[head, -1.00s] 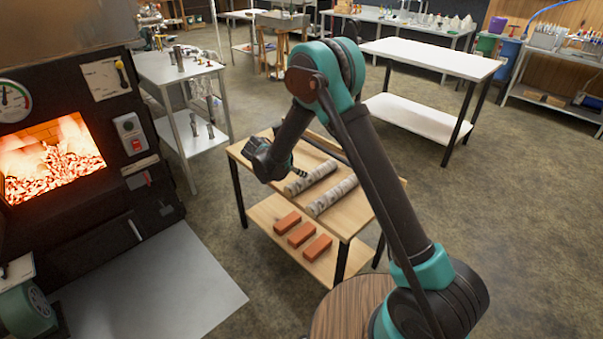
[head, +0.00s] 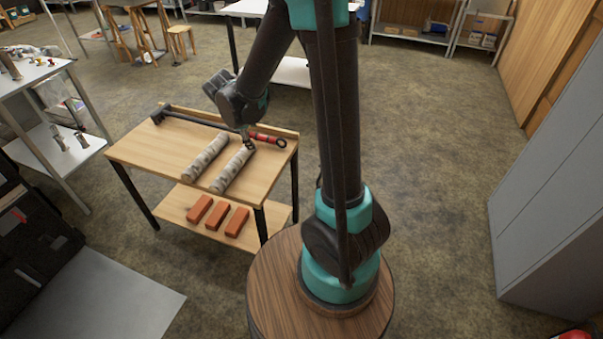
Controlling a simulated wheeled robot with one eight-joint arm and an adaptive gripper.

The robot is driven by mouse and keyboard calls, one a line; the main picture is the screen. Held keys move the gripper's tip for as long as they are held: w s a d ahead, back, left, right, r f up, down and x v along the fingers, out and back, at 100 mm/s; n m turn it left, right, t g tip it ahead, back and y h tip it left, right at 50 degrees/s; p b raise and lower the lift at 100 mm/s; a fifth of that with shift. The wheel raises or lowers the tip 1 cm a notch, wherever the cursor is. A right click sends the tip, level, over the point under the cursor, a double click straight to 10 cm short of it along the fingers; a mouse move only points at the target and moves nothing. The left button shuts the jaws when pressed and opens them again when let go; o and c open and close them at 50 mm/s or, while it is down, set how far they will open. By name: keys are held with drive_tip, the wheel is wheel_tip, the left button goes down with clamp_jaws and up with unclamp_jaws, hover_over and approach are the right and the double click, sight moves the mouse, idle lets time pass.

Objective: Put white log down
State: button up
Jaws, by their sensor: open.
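Two white birch-like logs lie side by side on the wooden table. The left log (head: 205,158) and the right log (head: 231,171) both run from front left to back right. My gripper (head: 249,146) is open at the far end of the right log, pointing down. It is small and dark here, so I cannot tell whether it touches the log. Both logs appear to rest on the wooden tabletop (head: 152,158).
A long black tool (head: 190,118) lies along the table's back edge, with a red item (head: 267,138) at the right. Several orange bricks (head: 218,213) sit on the lower shelf. A grey cabinet (head: 560,190) stands at the right. Floor right of the table is open.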

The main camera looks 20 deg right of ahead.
drive_tip(key=s+d+m+y, duration=0.1)
drive_tip(key=s+d+m, duration=0.2)
drive_tip(key=s+m, duration=0.2)
drive_tip(key=s+d+f+m+y, duration=0.1)
drive_tip(key=s+d+m, duration=0.3)
drive_tip(key=s, duration=0.5)
drive_tip(key=s+d+m+y, duration=0.1)
drive_tip(key=s+d+m, duration=0.2)
drive_tip(key=s+m, duration=0.2)
drive_tip(key=shift+s+d+f+m, duration=0.15)
drive_tip(key=shift+s+d+m, duration=0.25)
drive_tip(key=shift+s, duration=0.65)
drive_tip(key=shift+o, duration=0.4)
